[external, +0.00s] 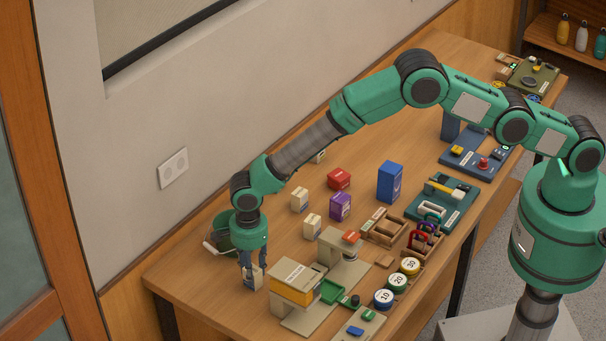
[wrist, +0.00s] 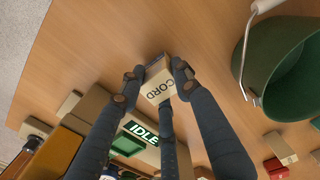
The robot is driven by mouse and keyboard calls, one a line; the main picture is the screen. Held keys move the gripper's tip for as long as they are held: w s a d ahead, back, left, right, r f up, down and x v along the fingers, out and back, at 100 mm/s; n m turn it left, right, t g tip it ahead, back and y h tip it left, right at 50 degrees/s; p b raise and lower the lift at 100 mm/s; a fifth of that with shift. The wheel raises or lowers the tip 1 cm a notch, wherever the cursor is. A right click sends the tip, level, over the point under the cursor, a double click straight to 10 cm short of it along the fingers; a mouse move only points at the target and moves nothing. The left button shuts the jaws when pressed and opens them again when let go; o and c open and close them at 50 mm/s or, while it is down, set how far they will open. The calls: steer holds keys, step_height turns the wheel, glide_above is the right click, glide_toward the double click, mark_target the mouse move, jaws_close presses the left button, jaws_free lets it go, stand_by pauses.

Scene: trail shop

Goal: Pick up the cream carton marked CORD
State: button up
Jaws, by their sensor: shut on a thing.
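The cream carton marked CORD (wrist: 157,82) sits between my gripper's fingers (wrist: 155,78) in the wrist view, its label facing the camera. My gripper (external: 252,268) is shut on it. In the external view the carton (external: 252,279) shows below the fingers, at the left end of the wooden table. Whether its base touches the table is hard to tell.
A green bucket (wrist: 285,70) with a pale handle stands close to the gripper. A beige machine with a yellow band (external: 290,295) stands just right of it.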

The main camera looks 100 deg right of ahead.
steer(key=shift+r, duration=0.1)
stand_by(0.3)
steer(key=shift+r, duration=1.7)
steer(key=s, duration=0.5)
steer(key=s+r, duration=0.1)
steer(key=s, duration=0.4)
steer(key=s+a, duration=0.1)
steer(key=s, duration=0.5)
steer(key=shift+r+b, duration=0.2)
steer(key=shift+b, duration=0.1)
steer(key=shift+w, duration=0.1)
